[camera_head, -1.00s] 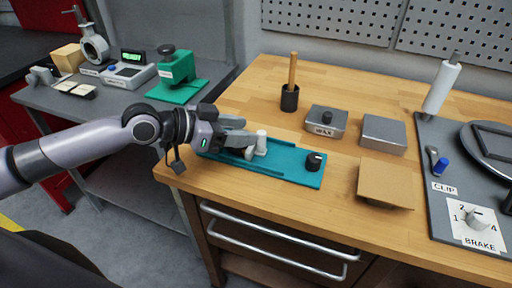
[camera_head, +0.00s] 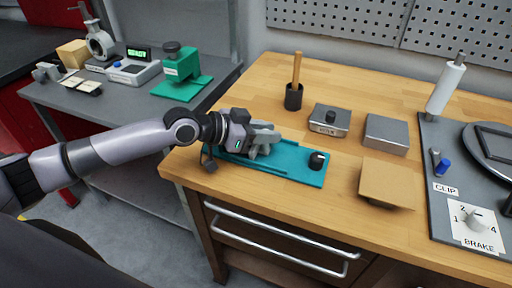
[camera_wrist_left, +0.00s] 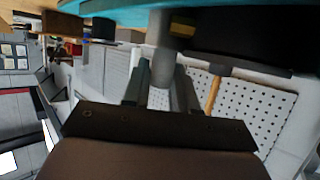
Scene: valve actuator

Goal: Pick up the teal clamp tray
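The teal clamp tray (camera_head: 297,172) lies flat on the wooden bench near its left front corner. A black knob (camera_head: 317,161) stands at its right end. My left gripper (camera_head: 264,139) is low over the tray's left-middle part and hides the pale upright post there. In the left wrist view the grey post (camera_wrist_left: 160,42) runs down from the teal tray (camera_wrist_left: 120,10) at the top of the picture. The two fingers (camera_wrist_left: 160,85) stand apart, one on each side of the post. Whether they touch it is not clear. My right gripper is not in view.
A black cup with a wooden stick (camera_head: 293,97), a WAX box (camera_head: 329,119), a grey block (camera_head: 386,134) and a tan plate (camera_head: 387,184) stand behind and right of the tray. A grey BRAKE panel (camera_head: 460,205) is far right. Bare wood lies in front of the tray.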

